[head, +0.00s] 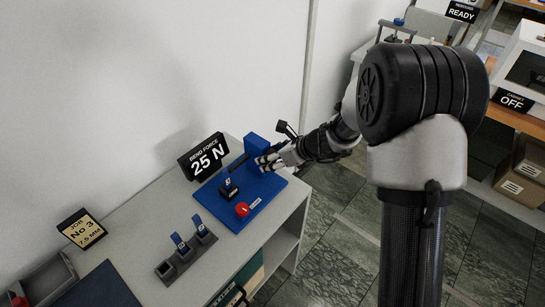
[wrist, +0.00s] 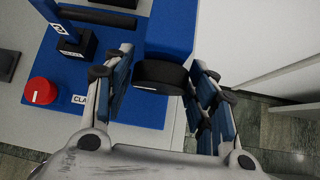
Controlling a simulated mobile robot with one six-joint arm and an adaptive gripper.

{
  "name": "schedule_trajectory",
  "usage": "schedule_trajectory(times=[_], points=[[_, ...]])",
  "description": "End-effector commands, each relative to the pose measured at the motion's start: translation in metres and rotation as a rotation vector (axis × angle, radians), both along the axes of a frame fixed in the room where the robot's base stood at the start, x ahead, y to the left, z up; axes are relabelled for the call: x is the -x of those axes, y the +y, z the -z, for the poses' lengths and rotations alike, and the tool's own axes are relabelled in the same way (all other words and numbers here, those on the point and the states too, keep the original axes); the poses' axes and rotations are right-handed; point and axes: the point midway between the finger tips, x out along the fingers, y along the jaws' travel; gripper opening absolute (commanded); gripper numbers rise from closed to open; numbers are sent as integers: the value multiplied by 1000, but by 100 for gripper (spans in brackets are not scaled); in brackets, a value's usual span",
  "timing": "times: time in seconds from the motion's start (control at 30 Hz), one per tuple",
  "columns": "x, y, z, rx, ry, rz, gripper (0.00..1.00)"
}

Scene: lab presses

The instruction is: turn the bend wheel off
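A black round knob (wrist: 160,77), likely the bend wheel, sits on the end of a blue block (wrist: 172,28) on the bend press. The block also shows in the head view (head: 256,144), where my gripper hides the knob. My gripper (wrist: 160,98) is open, with one finger on each side of the knob and visible gaps between. In the head view my gripper (head: 272,161) is at the right part of the press's blue base plate (head: 259,190). The display (head: 207,157) reads "BEND FORCE 25 N".
A red knob (head: 242,209) with a partly hidden label and a black post (head: 228,188) stand on the base plate left of my gripper. A row of black holders (head: 186,255) and a "JOB No 3" sign (head: 80,229) are farther left. Floor lies beyond the bench's right edge.

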Motion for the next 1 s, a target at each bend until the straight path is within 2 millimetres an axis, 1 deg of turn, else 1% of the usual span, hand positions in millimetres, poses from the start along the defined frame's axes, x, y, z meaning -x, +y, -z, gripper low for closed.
schedule_trajectory(times=[0.03,0.07,0.4,0.53,0.73,1.0], points=[[0,0,0,0,0,0,46],[0,0,0,0,0,0,44],[0,0,0,0,0,0,21],[0,0,1,5,-8,-1,21],[-1,1,4,48,-66,-1,21],[0,0,1,85,-111,0,21]])
